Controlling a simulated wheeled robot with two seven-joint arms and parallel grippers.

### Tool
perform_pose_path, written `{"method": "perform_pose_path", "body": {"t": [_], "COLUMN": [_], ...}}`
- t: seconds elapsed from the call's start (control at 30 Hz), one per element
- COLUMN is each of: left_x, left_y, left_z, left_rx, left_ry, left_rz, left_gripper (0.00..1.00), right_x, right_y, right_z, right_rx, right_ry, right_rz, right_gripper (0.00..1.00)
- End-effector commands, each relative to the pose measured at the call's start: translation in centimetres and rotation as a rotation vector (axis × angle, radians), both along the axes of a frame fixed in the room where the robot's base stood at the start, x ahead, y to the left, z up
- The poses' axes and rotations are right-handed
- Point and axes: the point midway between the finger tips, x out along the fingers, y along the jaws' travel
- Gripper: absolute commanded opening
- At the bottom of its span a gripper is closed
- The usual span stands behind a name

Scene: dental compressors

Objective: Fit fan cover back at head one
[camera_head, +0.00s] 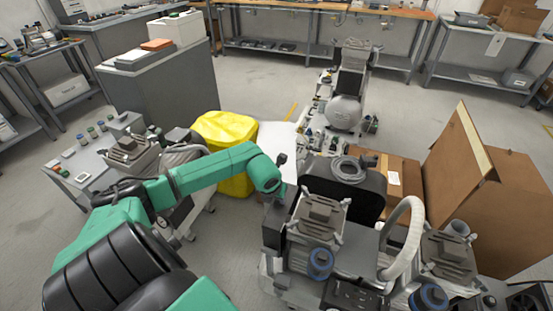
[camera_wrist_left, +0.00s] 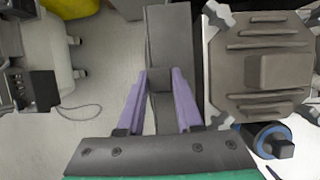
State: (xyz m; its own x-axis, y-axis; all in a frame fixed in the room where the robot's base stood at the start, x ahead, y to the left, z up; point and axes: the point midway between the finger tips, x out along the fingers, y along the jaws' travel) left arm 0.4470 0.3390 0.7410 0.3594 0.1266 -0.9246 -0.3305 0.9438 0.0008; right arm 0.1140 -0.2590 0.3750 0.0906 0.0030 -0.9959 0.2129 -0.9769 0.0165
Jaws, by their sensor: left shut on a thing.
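My left gripper (camera_head: 277,205) is at the left side of the nearest compressor head (camera_head: 318,212), with the green arm reaching in from the left. In the left wrist view, its two purple fingers (camera_wrist_left: 160,95) are shut on a dark grey part, which looks like the fan cover (camera_wrist_left: 170,40). The cover stands beside the grey finned head (camera_wrist_left: 262,68), close to its left side; I cannot tell whether they touch. In the head view the cover (camera_head: 272,228) shows as a dark piece left of that head. My right gripper is not in view.
A second head (camera_head: 447,255) stands to the right, with a pale curved hose (camera_head: 402,240) between them. A black tank with a coiled hose (camera_head: 348,185) is behind. An open cardboard box (camera_head: 490,200) stands at right, a yellow bin (camera_head: 226,135) at left. Floor beyond is partly clear.

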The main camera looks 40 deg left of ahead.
Motion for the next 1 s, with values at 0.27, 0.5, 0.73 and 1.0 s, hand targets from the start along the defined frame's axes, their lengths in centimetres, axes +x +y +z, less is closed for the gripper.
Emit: {"method": "perform_pose_path", "body": {"t": [0.27,0.5,0.73,1.0], "left_x": [0.1,0.1,0.1,0.1], "left_y": [0.0,0.0,0.0,0.0], "left_z": [-3.9,-6.9,-9.7,-12.8], "left_rx": [0.0,0.001,0.0,0.001], "left_ry": [-0.002,-0.003,-0.002,-0.003], "left_rz": [0.0,0.001,0.0,0.0], "left_gripper": [0.0,0.0,0.0,0.0], "right_x": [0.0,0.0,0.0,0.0], "right_y": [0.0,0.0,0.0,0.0], "right_z": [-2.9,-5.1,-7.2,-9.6], "right_rx": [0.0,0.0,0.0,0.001], "right_ry": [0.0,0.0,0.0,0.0], "right_rz": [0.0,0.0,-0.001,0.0], "right_gripper": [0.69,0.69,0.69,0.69]}}
